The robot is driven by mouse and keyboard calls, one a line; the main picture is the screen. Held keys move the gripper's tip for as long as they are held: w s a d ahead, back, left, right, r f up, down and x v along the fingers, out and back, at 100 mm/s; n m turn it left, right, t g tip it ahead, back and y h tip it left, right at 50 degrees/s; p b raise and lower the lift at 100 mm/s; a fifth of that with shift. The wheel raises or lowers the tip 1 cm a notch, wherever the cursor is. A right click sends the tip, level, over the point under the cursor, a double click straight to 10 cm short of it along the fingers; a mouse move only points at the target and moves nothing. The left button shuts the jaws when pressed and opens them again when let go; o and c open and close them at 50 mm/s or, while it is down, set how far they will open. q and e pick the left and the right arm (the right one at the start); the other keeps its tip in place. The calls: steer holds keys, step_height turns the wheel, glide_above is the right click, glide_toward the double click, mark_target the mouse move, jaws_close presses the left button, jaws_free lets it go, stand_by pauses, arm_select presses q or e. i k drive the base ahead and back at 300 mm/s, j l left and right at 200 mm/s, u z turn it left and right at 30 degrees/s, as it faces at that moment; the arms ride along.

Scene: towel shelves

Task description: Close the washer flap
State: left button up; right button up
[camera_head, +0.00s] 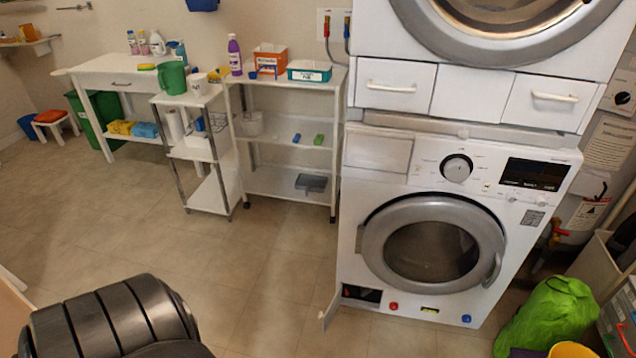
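The white washer (400,165) stands at the right of the head view, with its round grey door (432,240) shut. The washer flap (330,307) is a small white panel at the washer's lower left corner. It stands open, swung out toward the left. Behind it is a dark rectangular opening (361,294) in the washer's base. Neither of my grippers is in view, so their state does not show.
A second machine (370,40) is stacked above the washer, with a drawer unit (480,96) between. White shelves (290,150) stand left of the washer. A green bag (550,315) lies at the lower right. The tiled floor (250,265) before the flap is clear.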

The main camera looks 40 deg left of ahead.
mark_target(327, 317)
steer(key=k, duration=0.65)
steer(key=k+j, duration=0.15)
steer(key=k, duration=0.5)
steer(key=k+j, duration=0.2)
steer(key=j, duration=0.2)
steer(key=k+j, duration=0.15)
steer(key=j, duration=0.2)
steer(key=k+j, duration=0.2)
steer(key=j, duration=0.2)
steer(key=k+j, duration=0.2)
steer(key=j, duration=0.2)
steer(key=i+j, duration=0.15)
steer(key=j, duration=0.3)
steer(key=i+j+z, duration=0.15)
steer(key=j, duration=0.75)
steer(key=i+j+z, duration=0.25)
steer(key=i+j, duration=0.2)
steer(key=j, duration=0.2)
steer(key=i+j+z, duration=0.15)
steer(key=j, duration=0.2)
steer(key=i+j+z, duration=0.25)
steer(key=i+j, duration=0.15)
steer(key=j, duration=0.35)
steer(key=i+j+z, duration=0.15)
steer(key=j, duration=0.25)
